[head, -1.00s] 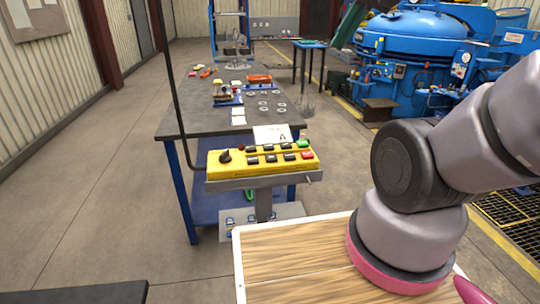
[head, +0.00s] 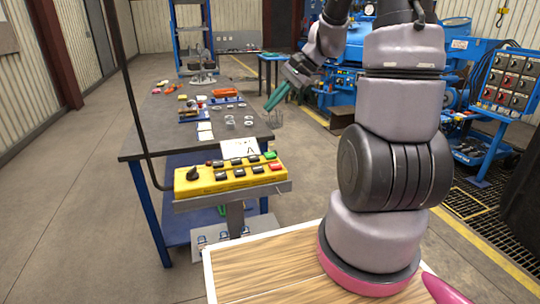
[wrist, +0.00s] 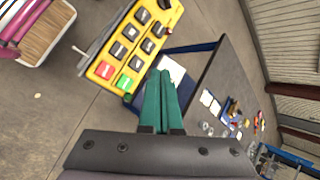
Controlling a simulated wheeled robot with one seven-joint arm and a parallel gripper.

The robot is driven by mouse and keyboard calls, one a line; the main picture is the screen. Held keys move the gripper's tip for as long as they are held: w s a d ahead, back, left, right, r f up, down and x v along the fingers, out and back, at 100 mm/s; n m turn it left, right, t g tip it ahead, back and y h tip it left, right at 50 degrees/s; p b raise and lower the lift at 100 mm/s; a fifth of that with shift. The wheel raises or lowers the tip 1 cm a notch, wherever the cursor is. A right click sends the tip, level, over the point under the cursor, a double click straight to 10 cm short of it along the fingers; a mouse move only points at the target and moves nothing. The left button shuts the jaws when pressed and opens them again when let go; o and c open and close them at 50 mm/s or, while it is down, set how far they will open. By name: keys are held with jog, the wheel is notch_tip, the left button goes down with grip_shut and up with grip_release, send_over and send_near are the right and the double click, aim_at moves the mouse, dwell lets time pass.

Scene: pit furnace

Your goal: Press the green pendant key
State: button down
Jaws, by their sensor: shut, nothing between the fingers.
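The yellow pendant box (head: 232,183) sits on a grey bracket at the front end of the dark workbench. It carries rows of black keys, a black rotary knob, a red key (head: 276,166) and the green key (head: 270,156) at its right end. In the wrist view the green key (wrist: 124,82) lies at the box's lower end, beside the red key (wrist: 104,70). My gripper (head: 269,107) has green fingers, held together and empty. It is above and beyond the pendant in the head view, apart from the keys. In the wrist view the fingertips (wrist: 161,76) appear right of the green key.
The dark workbench (head: 150,137) behind the pendant holds small parts, white rings and an orange item. A white paper (head: 240,148) stands behind the keys. A wood-topped surface (head: 255,272) lies in front. A button panel (head: 505,80) stands at right. The floor at left is clear.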

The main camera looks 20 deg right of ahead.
jog(key=m+y, duration=0.1)
jog(key=m, duration=0.1)
send_over(274, 154)
notch_tip(274, 154, down, 6)
jog(key=shift+w, duration=0.15)
jog(key=shift+f, duration=0.1)
jog(key=shift+f, duration=4.3)
jog(key=shift+f, duration=0.1)
jog(key=shift+f, duration=0.3)
jog(key=shift+f, duration=0.45)
jog(key=shift+r, duration=0.9)
